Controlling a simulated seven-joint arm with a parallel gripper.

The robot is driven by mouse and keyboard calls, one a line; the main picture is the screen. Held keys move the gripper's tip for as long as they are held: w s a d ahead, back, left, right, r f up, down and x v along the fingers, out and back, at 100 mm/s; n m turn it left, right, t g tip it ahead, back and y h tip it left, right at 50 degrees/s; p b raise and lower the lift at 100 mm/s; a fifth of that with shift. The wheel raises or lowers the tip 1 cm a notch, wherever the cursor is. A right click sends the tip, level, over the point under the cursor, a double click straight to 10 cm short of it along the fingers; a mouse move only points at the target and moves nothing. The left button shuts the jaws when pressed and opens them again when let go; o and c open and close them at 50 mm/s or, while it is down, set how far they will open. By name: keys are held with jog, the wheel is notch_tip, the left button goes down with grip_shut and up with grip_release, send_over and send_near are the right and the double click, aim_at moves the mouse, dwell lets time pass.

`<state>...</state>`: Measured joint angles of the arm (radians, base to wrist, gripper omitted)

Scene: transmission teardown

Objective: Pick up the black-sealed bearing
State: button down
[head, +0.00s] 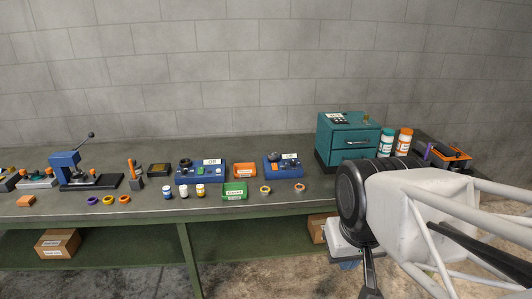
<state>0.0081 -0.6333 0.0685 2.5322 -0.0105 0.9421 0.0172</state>
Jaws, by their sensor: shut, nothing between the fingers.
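I cannot single out the black-sealed bearing at this size. Two small ring-shaped parts lie near the front of the green bench, right of the green tray: a yellow-rimmed ring (265,190) and an orange-rimmed ring (300,188). Their centres are too small to read. A purple ring (93,200) and two orange rings (107,200) lie further left. Dark round parts sit on the left blue fixture (203,174) and the right blue fixture (283,167). My white arm with a black joint fills the lower right. My gripper's fingers do not show.
The green tray (235,191) and an orange tray (244,171) stand mid-bench, beside several small bottles (184,190). A blue press (66,170) is at left. A teal drawer cabinet (348,141) and two larger bottles (403,142) stand at right. The bench front between the rings and my arm looks clear.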

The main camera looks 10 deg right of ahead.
jog(key=shift+c, duration=1.5)
grip_release()
jog(key=shift+r, duration=0.1)
jog(key=w+r+n+g, duration=0.15)
jog(key=w+r, duration=0.25)
jog(key=w, duration=1.2)
jog(key=w+r+n+t, duration=0.1)
jog(key=w+r+n, duration=0.25)
jog(key=w, duration=1.15)
jog(key=w+f+n+g, duration=0.1)
jog(key=w+f+n, duration=0.15)
jog(key=w, duration=1.95)
jog(key=w+f+n, duration=0.1)
jog(key=w+f, duration=0.5)
jog(key=w, duration=0.3)
jog(key=w+a+f+n, duration=0.1)
jog(key=w+f, duration=0.6)
jog(key=w, duration=0.1)
jog(key=w+a+f+n+g, duration=0.1)
jog(key=w+f+n, duration=0.1)
jog(key=w+f, duration=0.5)
jog(key=shift+w, duration=1.3)
jog(key=shift+w+f, duration=0.2)
jog(key=shift+w, duration=0.05)
